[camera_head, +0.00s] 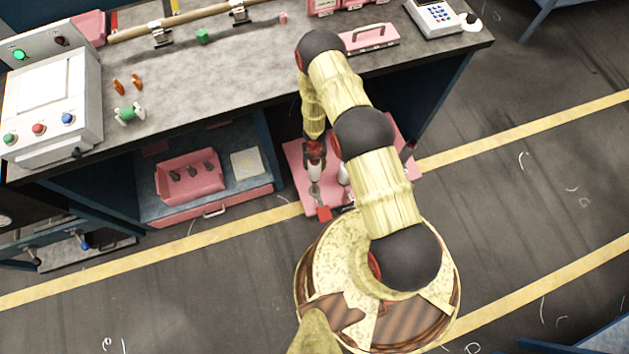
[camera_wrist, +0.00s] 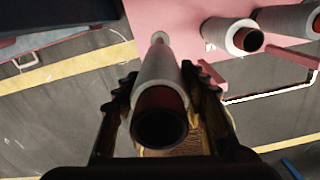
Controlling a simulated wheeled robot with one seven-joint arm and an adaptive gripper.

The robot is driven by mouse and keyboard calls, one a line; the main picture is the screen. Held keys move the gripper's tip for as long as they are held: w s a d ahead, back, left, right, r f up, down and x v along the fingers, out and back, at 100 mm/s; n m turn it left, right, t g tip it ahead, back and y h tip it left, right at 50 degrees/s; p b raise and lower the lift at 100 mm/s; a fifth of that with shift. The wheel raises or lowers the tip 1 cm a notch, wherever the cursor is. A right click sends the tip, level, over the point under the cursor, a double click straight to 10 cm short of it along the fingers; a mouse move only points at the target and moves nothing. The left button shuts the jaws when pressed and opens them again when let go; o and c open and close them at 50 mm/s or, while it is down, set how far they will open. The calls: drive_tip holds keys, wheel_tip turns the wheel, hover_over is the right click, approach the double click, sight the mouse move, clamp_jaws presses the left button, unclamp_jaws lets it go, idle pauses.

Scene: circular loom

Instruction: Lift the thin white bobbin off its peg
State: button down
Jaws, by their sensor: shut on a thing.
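My gripper (camera_wrist: 160,95) is shut on the thin white bobbin (camera_wrist: 160,72), with one jaw on each side of it. The bobbin has a reddish-brown tube end that faces the wrist camera. Its far end points at a pink board, where a small pale tip (camera_wrist: 158,38) shows. In the head view my gripper (camera_head: 315,148) is above the pink board (camera_head: 298,165), with the white bobbin (camera_head: 315,172) below it. A grey peg-like part (camera_head: 314,195) shows under the bobbin. I cannot tell whether the bobbin still sits around its peg.
Thicker white bobbins (camera_wrist: 222,34) stand on the pink board, to the right in the wrist view. Open floor lies to the right.

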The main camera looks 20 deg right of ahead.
drive_tip(key=shift+r, duration=0.2)
wheel_tip(320, 180, up, 8)
drive_tip(key=p, duration=0.7)
drive_tip(key=shift+f, duration=0.3)
